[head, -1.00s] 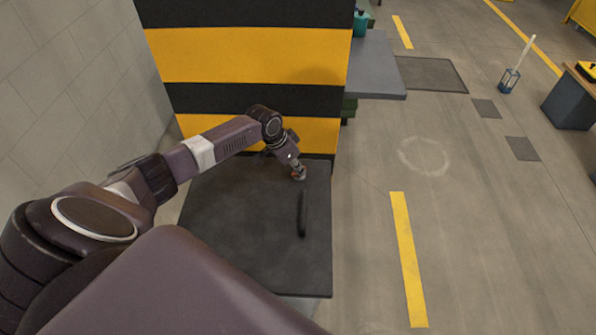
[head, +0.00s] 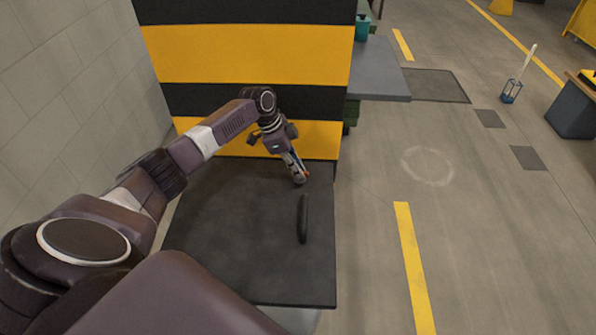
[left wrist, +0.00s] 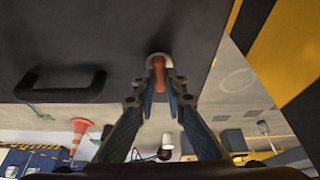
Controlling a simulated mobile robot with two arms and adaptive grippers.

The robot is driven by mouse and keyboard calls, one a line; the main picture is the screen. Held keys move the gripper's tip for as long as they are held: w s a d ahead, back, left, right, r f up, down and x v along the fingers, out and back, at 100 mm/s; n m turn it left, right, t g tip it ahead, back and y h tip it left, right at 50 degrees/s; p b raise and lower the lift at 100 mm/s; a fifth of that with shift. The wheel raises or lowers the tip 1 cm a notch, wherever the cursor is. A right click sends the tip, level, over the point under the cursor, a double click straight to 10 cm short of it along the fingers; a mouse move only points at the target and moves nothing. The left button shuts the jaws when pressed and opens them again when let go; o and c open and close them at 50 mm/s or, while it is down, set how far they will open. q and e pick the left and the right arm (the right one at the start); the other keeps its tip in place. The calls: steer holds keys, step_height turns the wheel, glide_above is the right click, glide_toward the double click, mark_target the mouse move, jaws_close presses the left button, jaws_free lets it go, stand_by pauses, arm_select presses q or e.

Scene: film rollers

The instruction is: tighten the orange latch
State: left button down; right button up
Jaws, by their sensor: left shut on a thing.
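The orange latch (left wrist: 159,72) shows in the left wrist view as a small orange lever in front of a pale round base on a dark panel. My left gripper (left wrist: 160,88) has its two fingertips closed on both sides of this lever. In the head view my left gripper (head: 297,178) reaches down to the far right corner of the dark panel (head: 240,235), beside the striped wall. Only a speck of orange shows there, and the fingers hide most of the latch. My right gripper is in neither view.
A black bar handle (head: 303,218) stands on the panel, close to my left gripper. The black and yellow striped wall (head: 245,55) rises directly behind. A grey bench (head: 378,70) stands at the back right. The floor on the right is mostly clear.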

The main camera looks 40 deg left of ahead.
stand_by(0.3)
arm_select(q)
steer(key=c, duration=2)
jaws_free()
steer(key=shift+o, duration=0.2)
steer(key=v, duration=1.2)
steer(key=shift+w+r, duration=0.1)
steer(key=shift+r, duration=0.05)
